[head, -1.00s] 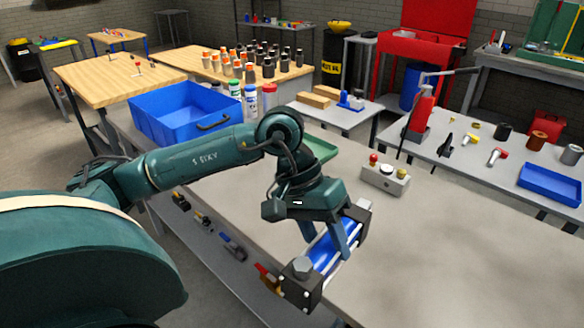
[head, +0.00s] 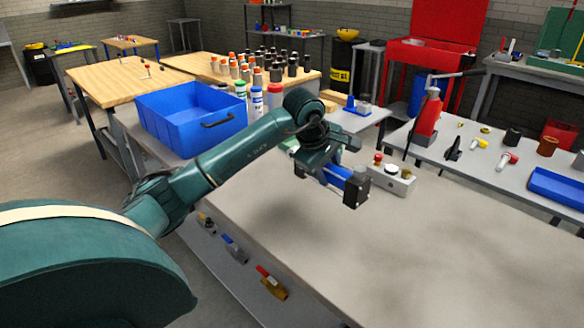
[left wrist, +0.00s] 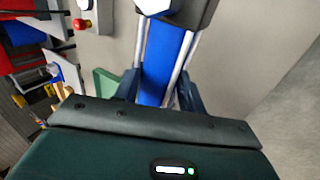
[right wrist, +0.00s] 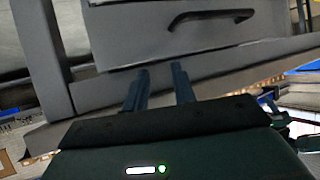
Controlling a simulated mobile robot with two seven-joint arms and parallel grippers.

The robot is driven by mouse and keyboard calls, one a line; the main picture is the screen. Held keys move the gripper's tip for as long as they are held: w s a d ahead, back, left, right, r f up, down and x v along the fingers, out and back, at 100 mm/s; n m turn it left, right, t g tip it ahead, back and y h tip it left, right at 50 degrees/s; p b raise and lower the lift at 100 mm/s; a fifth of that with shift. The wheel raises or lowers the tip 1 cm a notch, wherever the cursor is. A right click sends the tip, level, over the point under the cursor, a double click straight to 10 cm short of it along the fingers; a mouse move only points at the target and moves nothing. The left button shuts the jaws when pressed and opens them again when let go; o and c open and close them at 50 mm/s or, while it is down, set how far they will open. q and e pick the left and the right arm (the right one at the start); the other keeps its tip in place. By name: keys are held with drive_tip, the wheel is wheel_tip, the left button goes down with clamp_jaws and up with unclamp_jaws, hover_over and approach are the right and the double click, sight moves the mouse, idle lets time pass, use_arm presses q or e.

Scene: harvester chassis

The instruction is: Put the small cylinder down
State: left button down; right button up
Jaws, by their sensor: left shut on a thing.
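The small cylinder has a blue barrel (head: 336,175), silver rods and dark end blocks, the nearer one (head: 356,191) plain in the head view. My left gripper (head: 328,166) is shut around its barrel, which also shows in the left wrist view (left wrist: 165,62). The cylinder lies roughly level at the far part of the grey workbench (head: 300,240), just left of the control box in the picture. I cannot tell whether it touches the top. My right gripper (right wrist: 160,72) shows only in the right wrist view, fingers apart and empty, before a grey drawer front (right wrist: 200,35).
The control box (head: 392,178) with a red button stands close to the cylinder. A green tray (left wrist: 106,84) is partly hidden by my left arm. A blue bin (head: 190,118) and several bottles stand behind. The near and right workbench top is clear.

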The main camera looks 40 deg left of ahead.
use_arm(q)
drive_tip(key=f, duration=0.6)
drive_tip(key=shift+w+a+f+p, duration=0.15)
drive_tip(key=shift+w+f+p, duration=0.1)
drive_tip(key=shift+p, duration=0.15)
drive_tip(key=shift+f, duration=1.5)
use_arm(e)
drive_tip(key=shift+d+r, duration=0.1)
drive_tip(key=shift+d, duration=0.05)
use_arm(q)
drive_tip(key=shift+f, duration=0.1)
drive_tip(key=c, duration=1.2)
unclamp_jaws()
drive_tip(key=shift+s+f, duration=0.15)
drive_tip(key=shift+f, duration=0.1)
drive_tip(key=shift+c, duration=0.2)
drive_tip(key=o, duration=0.4)
use_arm(e)
drive_tip(key=shift+s, duration=0.1)
